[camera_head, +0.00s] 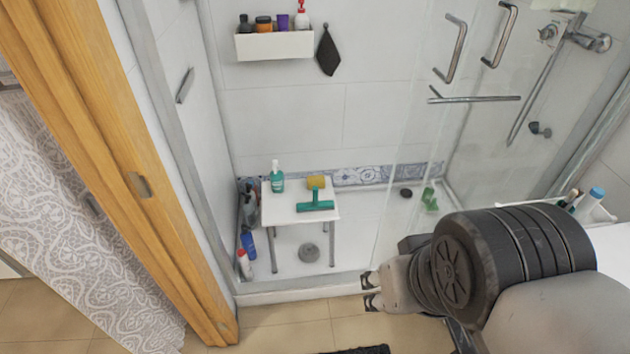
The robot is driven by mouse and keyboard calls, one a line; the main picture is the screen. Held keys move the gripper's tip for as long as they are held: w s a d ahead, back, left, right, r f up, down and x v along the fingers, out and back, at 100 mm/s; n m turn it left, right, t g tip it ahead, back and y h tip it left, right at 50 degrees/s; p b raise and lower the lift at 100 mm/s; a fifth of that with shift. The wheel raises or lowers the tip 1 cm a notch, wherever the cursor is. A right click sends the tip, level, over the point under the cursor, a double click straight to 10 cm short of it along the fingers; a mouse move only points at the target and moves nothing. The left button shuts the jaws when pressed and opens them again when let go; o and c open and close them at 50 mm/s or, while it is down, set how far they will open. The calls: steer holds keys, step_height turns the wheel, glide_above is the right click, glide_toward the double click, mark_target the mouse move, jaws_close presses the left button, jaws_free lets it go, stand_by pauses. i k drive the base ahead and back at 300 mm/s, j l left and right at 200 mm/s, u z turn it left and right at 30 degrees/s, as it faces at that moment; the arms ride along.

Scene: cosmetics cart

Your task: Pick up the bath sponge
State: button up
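A yellow block that looks like the bath sponge (316,182) sits on the white stool (289,214) inside the shower, near the back edge of the seat. A green squeegee (316,201) lies just in front of it, its handle reaching up towards the sponge; I cannot tell whether they touch. My gripper (371,291) is at the lower middle, to the right of and lower in the picture than the stool. Its two fingertips are apart with nothing seen between them. It is well clear of the sponge.
A green bottle (278,178) stands on the stool left of the sponge. Several bottles (247,244) are on the shower floor at left. A glass panel (425,130) covers the right side of the shower. A raised sill (300,290) edges the shower. A shelf (274,47) hangs above.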

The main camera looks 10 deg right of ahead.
mark_target(319, 180)
steer(key=i+j+z, duration=0.15)
steer(key=i+z, duration=0.25)
steer(key=i+j+z, duration=0.25)
steer(key=z, duration=0.15)
steer(key=i+j+z, duration=0.4)
steer(key=i+j, duration=0.2)
steer(key=j, duration=0.2)
steer(key=i+j, duration=0.2)
steer(key=j, duration=0.15)
